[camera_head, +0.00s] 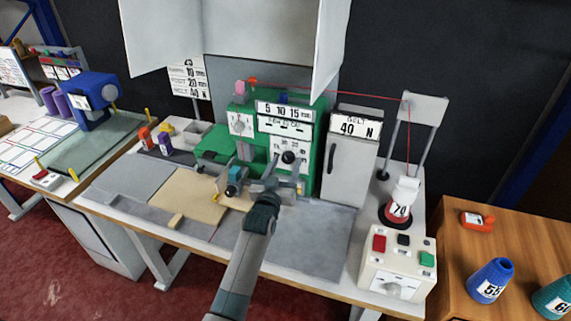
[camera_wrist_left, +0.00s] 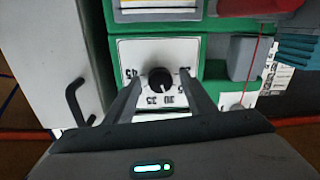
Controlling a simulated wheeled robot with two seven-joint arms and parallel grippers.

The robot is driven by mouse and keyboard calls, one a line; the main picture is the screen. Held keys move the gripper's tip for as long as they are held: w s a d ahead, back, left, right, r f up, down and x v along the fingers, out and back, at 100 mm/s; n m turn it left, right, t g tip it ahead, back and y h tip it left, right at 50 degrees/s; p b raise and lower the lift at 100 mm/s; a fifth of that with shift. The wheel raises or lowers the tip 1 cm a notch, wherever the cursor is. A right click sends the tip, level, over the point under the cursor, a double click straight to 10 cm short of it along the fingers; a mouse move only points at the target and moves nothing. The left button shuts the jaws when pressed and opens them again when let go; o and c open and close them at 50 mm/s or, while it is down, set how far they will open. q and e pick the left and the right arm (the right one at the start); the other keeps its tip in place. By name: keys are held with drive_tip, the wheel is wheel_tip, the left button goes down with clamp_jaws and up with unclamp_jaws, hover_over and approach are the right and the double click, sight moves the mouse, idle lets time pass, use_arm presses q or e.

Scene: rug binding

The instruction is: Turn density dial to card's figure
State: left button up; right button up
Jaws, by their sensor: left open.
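The density dial is a black knob (camera_head: 289,157) on a white numbered plate, low on the front of the green machine (camera_head: 322,140). In the left wrist view the knob (camera_wrist_left: 159,78) shows between my finger ends, with upside-down figures such as 45, 35 and 30 around it. My left gripper (camera_head: 283,178) is open in front of the dial, a finger on either side of the knob; whether they touch it I cannot tell. My right gripper is not seen.
A white cabinet (camera_head: 349,165) marked 40 N stands right of the machine. A control box (camera_head: 397,272) with red, black and green buttons sits at the front right. A teal and dark fixture (camera_head: 234,180) is close left of my gripper. The grey mat (camera_head: 310,238) is clear.

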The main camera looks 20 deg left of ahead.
use_arm(q)
drive_tip(key=shift+w, duration=0.1)
drive_tip(key=c, duration=1)
drive_tip(key=shift+c, duration=0.2)
drive_tip(key=shift+n, duration=0.3)
drive_tip(key=n+p, duration=0.1)
drive_tip(key=n, duration=0.2)
drive_tip(key=shift+d+r+n, duration=0.1)
drive_tip(key=shift+r+n, duration=0.05)
drive_tip(key=shift+n, duration=0.25)
drive_tip(key=shift+n+p, duration=0.6)
drive_tip(key=shift+n, duration=1)
drive_tip(key=o, duration=1)
